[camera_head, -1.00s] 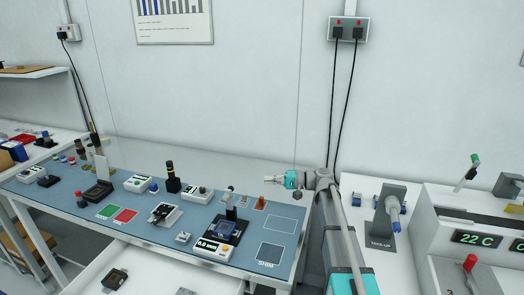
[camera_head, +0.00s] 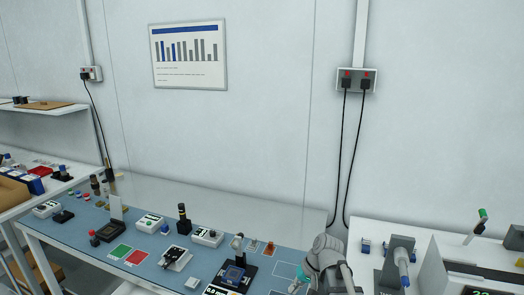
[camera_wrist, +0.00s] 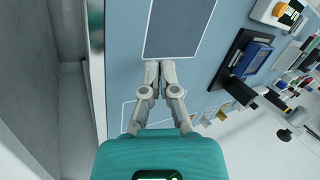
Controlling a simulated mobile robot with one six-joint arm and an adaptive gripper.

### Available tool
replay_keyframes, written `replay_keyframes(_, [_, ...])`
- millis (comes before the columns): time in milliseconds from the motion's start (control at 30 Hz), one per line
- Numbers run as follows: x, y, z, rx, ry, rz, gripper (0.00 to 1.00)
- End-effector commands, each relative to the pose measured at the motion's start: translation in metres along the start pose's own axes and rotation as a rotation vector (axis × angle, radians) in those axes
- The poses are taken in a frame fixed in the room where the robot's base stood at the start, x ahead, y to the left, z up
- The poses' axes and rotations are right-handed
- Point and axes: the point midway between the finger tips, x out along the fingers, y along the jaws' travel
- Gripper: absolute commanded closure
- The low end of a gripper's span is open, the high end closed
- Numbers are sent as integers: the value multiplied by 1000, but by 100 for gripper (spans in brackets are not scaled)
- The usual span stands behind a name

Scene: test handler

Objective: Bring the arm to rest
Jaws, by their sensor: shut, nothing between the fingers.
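My gripper (camera_wrist: 158,72) shows in the wrist view with its two grey fingers together and nothing between them. It is above the blue mat (camera_wrist: 209,48) of the bench, with the fingertips near the lower edge of a dark rectangle (camera_wrist: 173,25) on the mat. In the head view my arm (camera_head: 328,262) is at the lower right, over the right end of the bench. The fingertips are hidden or too small to tell there.
A black device with a blue screen (camera_head: 234,273) stands on the mat left of my arm. A dark post (camera_head: 184,222) and white boxes (camera_head: 151,221) stand farther left. At right is a grey unit (camera_head: 399,252) on a white surface. Two cables (camera_head: 339,150) hang on the wall behind.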

Motion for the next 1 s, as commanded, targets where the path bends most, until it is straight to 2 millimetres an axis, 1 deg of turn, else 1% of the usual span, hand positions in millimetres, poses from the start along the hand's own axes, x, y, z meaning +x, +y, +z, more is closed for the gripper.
replay_keyframes(33, [-6, 5, 16, -4, -2, 59, 100])
replay_keyframes(100, [-10, 15, 30, -8, -3, 144, 100])
replay_keyframes(300, [-27, 42, 61, -20, -4, 356, 100])
replay_keyframes(400, [-33, 51, 70, -24, -4, 426, 100])
replay_keyframes(500, [-38, 58, 75, -25, -3, 469, 100])
replay_keyframes(600, [-40, 60, 77, -26, -3, 487, 100])
replay_keyframes(1000, [-39, 60, 76, -26, -3, 487, 100])
